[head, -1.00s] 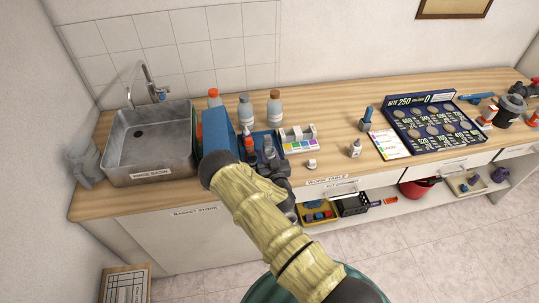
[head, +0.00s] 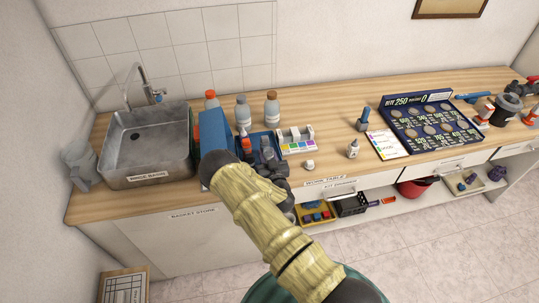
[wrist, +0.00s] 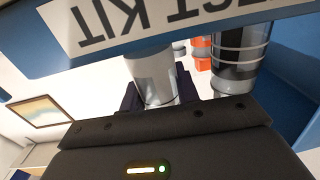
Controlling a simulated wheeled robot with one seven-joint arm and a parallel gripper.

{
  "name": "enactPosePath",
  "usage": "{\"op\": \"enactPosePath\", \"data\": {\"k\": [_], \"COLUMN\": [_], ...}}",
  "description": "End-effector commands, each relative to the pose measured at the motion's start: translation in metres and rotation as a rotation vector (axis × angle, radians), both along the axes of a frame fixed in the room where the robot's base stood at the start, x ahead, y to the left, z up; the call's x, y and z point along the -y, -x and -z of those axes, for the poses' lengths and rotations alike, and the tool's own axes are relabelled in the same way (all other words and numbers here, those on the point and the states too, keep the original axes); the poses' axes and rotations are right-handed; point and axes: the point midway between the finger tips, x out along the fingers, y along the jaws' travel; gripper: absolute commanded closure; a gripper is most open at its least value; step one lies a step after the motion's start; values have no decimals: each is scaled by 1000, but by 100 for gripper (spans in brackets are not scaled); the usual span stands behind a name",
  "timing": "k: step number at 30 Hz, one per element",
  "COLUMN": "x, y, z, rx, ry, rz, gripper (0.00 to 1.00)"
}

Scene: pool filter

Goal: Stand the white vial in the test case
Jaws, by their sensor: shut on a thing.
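The blue test case (head: 214,130) stands open on the worktop, right of the basin, partly hidden by my arm. My gripper (head: 268,158) is at the case's right part, and its fingertips are hard to make out there. In the wrist view my gripper (wrist: 158,88) is shut on the white vial (wrist: 152,68), which is between the two dark fingers. The case's lettered blue edge (wrist: 60,52) crosses in front of the vial's far end. A dark-banded vial (wrist: 240,55) is close beside it on the right. I cannot tell whether the held vial touches the case floor.
Bottles (head: 272,108) stand behind the case. A colour-strip block (head: 297,142) and a small white cap (head: 309,165) are just right of it. The metal basin (head: 148,145) is close on the left.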

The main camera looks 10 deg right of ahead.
Motion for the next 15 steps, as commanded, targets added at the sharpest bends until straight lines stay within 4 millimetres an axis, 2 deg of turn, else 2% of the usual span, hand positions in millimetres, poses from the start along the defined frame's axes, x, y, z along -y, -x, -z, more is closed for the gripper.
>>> {"op": "enactPosePath", "data": {"k": [15], "x": [6], "y": [0], "z": [8], "rx": [0], "ry": [0], "rz": [8], "gripper": [92]}}
